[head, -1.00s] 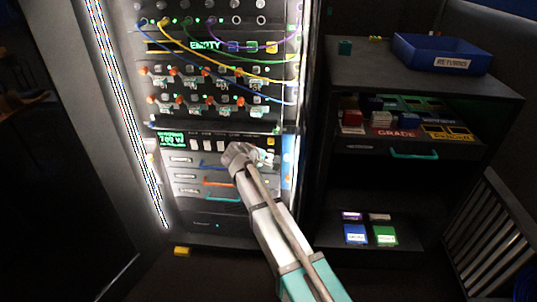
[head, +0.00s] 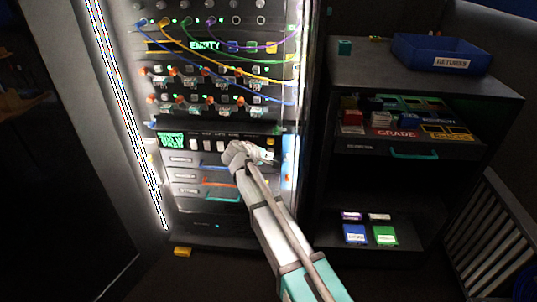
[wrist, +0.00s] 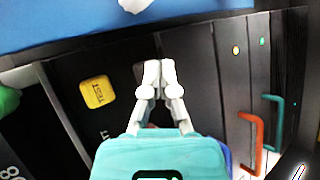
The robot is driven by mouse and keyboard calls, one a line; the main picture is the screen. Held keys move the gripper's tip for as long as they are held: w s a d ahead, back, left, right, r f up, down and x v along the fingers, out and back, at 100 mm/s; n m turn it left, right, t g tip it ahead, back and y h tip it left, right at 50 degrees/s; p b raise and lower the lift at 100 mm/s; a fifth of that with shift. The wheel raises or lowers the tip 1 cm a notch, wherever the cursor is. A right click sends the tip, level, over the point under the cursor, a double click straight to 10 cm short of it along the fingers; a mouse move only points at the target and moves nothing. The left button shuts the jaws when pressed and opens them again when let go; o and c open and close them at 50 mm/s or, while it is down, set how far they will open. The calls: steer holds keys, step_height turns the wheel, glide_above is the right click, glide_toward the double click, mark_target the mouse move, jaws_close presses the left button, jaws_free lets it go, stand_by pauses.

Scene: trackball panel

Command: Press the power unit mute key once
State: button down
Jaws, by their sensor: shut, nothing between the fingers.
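The power unit (head: 215,168) is the lower panel of the rack in the head view. Its green lit display (head: 171,141) is at the left, with several pale keys (head: 207,145) beside it and a yellow key (head: 270,141) at the right. In the wrist view the yellow key reads TEST (wrist: 97,91). A dark grey key (wrist: 139,71) is partly hidden behind my fingers; its label is not readable, so I cannot tell whether it is the mute key. My gripper (wrist: 160,72) is shut and empty, close in front of the panel; contact cannot be told.
Orange and teal handles (wrist: 251,130) sit below the keys. Cables (head: 265,60) hang across the rack above. A dark shelf unit (head: 420,185) with a blue returns tray (head: 440,54) stands to the right.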

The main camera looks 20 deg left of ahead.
steer(key=shift+s, duration=0.1)
stand_by(0.3)
steer(key=shift+s+d, duration=0.2)
steer(key=shift+s, duration=0.5)
steer(key=shift+s, duration=0.2)
steer(key=shift+s+d, duration=0.2)
steer(key=shift+s, duration=0.55)
steer(key=shift+s+d, duration=0.2)
steer(key=shift+s, duration=0.55)
steer(key=shift+s+d, duration=0.2)
steer(key=shift+s, duration=0.55)
